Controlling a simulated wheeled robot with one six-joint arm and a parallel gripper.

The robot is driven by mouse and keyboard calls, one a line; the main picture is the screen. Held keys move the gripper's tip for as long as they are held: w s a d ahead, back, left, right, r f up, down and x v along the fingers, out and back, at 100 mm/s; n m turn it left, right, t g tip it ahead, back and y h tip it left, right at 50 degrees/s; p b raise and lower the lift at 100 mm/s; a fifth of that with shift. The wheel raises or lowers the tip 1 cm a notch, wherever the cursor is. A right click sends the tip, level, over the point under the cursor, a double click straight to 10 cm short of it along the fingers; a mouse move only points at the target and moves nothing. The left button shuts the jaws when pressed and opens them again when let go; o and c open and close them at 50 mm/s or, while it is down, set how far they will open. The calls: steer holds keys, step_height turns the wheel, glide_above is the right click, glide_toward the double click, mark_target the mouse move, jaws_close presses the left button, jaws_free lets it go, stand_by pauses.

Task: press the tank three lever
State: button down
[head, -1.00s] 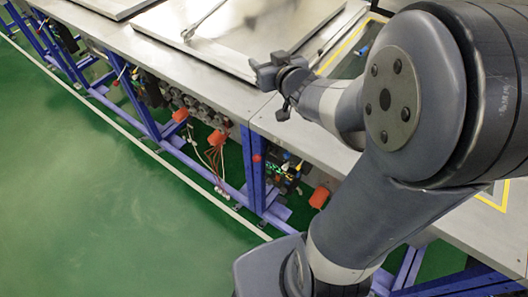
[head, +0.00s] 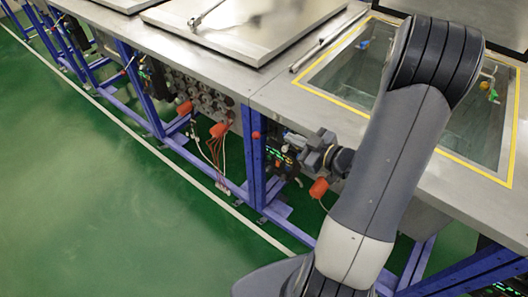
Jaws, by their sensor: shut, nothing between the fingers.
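Several orange-red levers show below the front edge of the metal bench: one at the left (head: 184,108), one in the middle (head: 219,129) and one at the right (head: 318,188). I cannot read which tank number each belongs to. My gripper (head: 298,146) is shut and empty in front of the bench edge. In the picture it is just above the right lever and apart from it; the depth between them is hard to judge. My arm hides part of the bench and of the open tank (head: 330,80) with the yellow border.
Closed metal lids (head: 250,30) cover the bench at the left. A raised dark lid (head: 490,45) stands behind the open tank. Blue frame legs (head: 250,165) and hanging cables (head: 216,160) are below. The green floor (head: 90,180) in front is clear.

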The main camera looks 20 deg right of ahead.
mark_target(264, 133)
steer(key=shift+s+a+f+y, duration=0.15)
steer(key=shift+s+f, duration=0.15)
steer(key=shift+s, duration=0.15)
steer(key=shift+s+d+f+y, duration=0.15)
steer(key=shift+s+f, duration=0.15)
steer(key=shift+s, duration=0.15)
steer(key=shift+w+a, duration=0.1)
steer(key=shift+a, duration=0.05)
steer(key=d+f+p+x, duration=0.1)
steer(key=f+p+x, duration=0.1)
steer(key=x, duration=1)
steer(key=shift+w+f, duration=0.3)
steer(key=shift+f, duration=0.15)
steer(key=shift+a+f, duration=0.1)
steer(key=shift+a, duration=0.05)
